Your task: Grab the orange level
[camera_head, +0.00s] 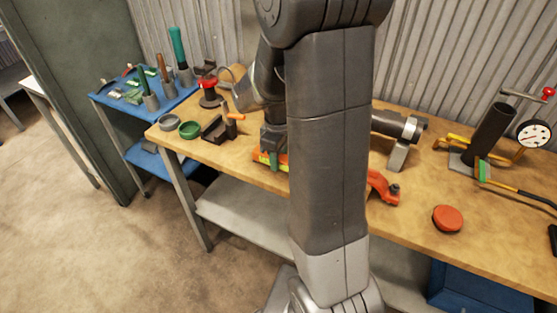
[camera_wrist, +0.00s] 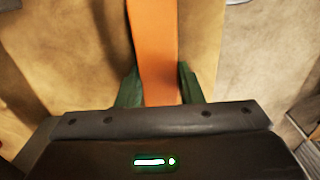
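The orange level (camera_head: 262,157) lies at the front edge of the wooden workbench, partly hidden by my arm and gripper. In the wrist view the level (camera_wrist: 157,45) is a long orange bar running from the top edge down between my fingers. My gripper (camera_head: 273,150) points down over the level in the head view. Its green fingers (camera_wrist: 158,82) stand on either side of the bar in the wrist view, very close to its sides. Whether they press on it cannot be told.
The workbench (camera_head: 415,210) also holds a red round puck (camera_head: 448,218), an orange-red tool (camera_head: 382,188), a dark cylinder (camera_head: 490,130) and a dial gauge (camera_head: 534,133). Green (camera_head: 189,130) and grey (camera_head: 169,122) rings lie left of the level. A blue tool cart (camera_head: 125,112) stands farther left.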

